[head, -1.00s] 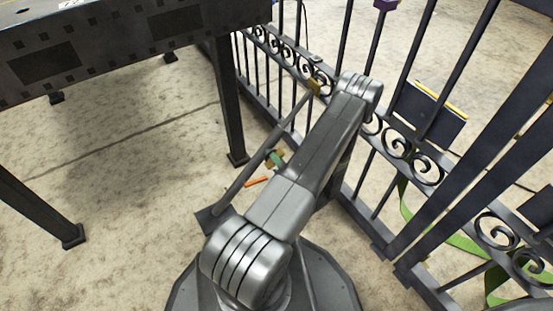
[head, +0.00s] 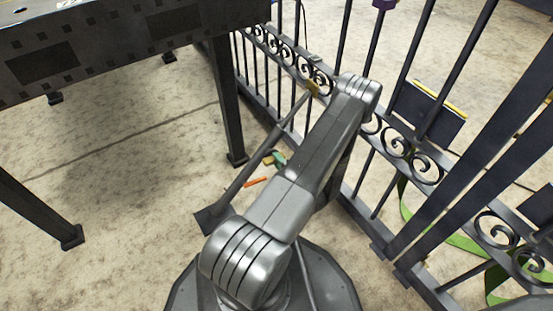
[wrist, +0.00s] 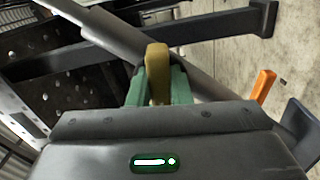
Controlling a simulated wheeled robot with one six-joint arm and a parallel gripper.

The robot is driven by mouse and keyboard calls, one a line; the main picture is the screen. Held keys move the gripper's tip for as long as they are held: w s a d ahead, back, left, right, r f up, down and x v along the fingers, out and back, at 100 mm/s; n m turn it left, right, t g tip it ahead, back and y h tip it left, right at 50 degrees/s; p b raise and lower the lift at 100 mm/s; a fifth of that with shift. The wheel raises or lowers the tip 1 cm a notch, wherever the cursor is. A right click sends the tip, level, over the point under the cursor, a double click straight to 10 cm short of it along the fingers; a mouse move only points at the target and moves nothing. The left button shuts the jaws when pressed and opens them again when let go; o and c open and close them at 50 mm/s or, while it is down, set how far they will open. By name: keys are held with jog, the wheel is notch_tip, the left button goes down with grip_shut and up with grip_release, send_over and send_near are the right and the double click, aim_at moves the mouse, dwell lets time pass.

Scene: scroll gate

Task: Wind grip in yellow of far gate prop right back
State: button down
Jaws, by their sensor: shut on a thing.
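The far gate prop (head: 244,176) is a grey tube slanting from a dark foot (head: 212,216) on the ground up to a yellowish fitting (head: 313,87) at the gate. In the wrist view the prop (wrist: 110,27) crosses diagonally. Its yellow grip (wrist: 157,72) stands upright between the green fingers of my gripper (wrist: 158,88), which is shut on it. In the head view the grip (head: 268,161) is small, beside the prop, with the green fingertips of my gripper (head: 279,159) against it. My arm hides part of the gate and the gripper's body.
The black scrollwork gate (head: 400,145) runs along the right. A dark table (head: 120,40) stands at the upper left, one leg (head: 230,110) close to the prop. An orange piece (head: 255,182) lies near the prop's foot. A green strap (head: 455,238) lies beyond the gate.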

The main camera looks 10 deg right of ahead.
jog(key=shift+m, duration=0.3)
dwell(0.4)
jog(key=c, duration=1.3)
grip_release()
jog(key=p+v, duration=0.3)
jog(key=v, duration=1.1)
jog(key=shift+w+p, duration=0.1)
jog(key=shift+p, duration=0.25)
